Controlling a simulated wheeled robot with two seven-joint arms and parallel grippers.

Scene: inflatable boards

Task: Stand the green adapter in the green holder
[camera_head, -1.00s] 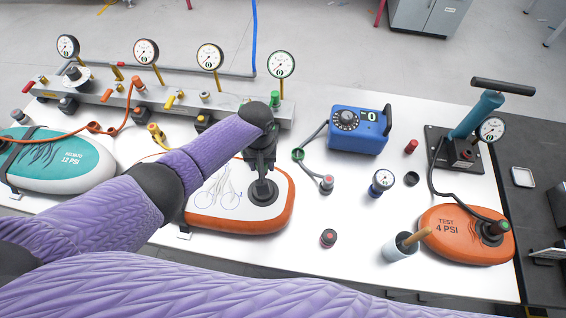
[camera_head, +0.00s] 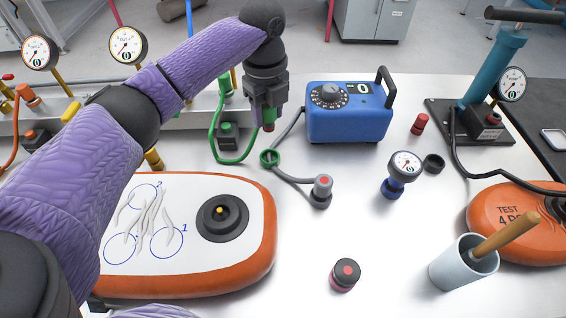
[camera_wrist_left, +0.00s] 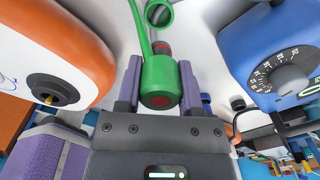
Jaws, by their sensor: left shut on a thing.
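My left gripper (camera_head: 267,112) is shut on the green adapter (camera_wrist_left: 159,82), a green cylinder with red parts. In the head view its reddish tip (camera_head: 268,126) hangs below the fingers, above the table. The ring also shows at the top of the wrist view (camera_wrist_left: 159,12). A green hose (camera_head: 217,143) loops up towards the gripper. My right gripper is not in view.
The blue dial box (camera_head: 347,118) stands close on the right. A grey stand with a red-topped knob (camera_head: 322,188) is in front. The orange board (camera_head: 262,245) with a bare black valve (camera_head: 222,218) lies at left. A blue-based gauge (camera_head: 404,166) stands further right.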

